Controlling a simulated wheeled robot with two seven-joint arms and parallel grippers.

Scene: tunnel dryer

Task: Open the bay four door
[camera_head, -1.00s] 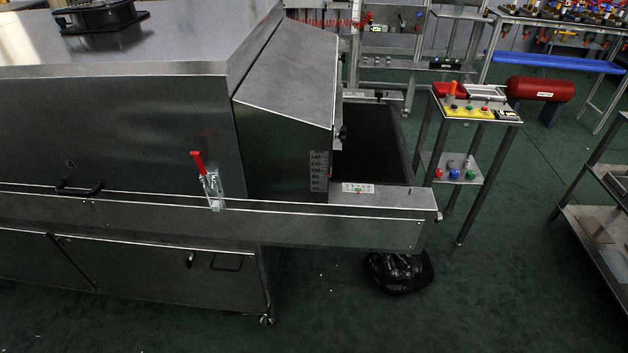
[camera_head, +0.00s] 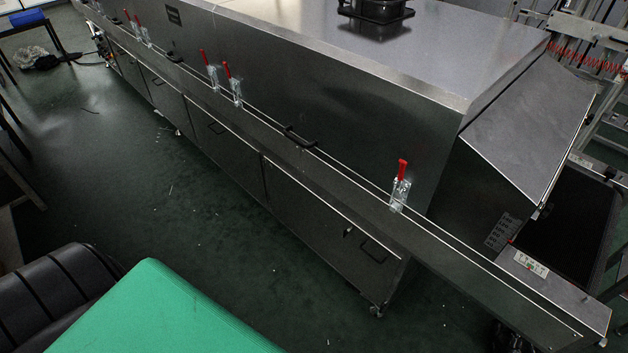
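The long grey metal tunnel dryer (camera_head: 365,130) runs from the far left to the near right in the head view. Lower doors line its side under a long rail. The nearest lower door (camera_head: 310,210) is closed, with a black handle (camera_head: 373,250) and a small knob. Another lower door (camera_head: 228,150) with a dark handle is further left and also looks closed. I cannot read which door is bay four. Red-handled clamps stand along the rail, one of them near the right end (camera_head: 401,185). A black handle (camera_head: 299,136) sits on the upper hood. Neither gripper is in view.
A green surface (camera_head: 165,315) and a black ribbed object (camera_head: 55,295) fill the bottom left. The dark green floor (camera_head: 110,170) between them and the dryer is mostly clear. A dark conveyor belt (camera_head: 570,235) comes out at the right end.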

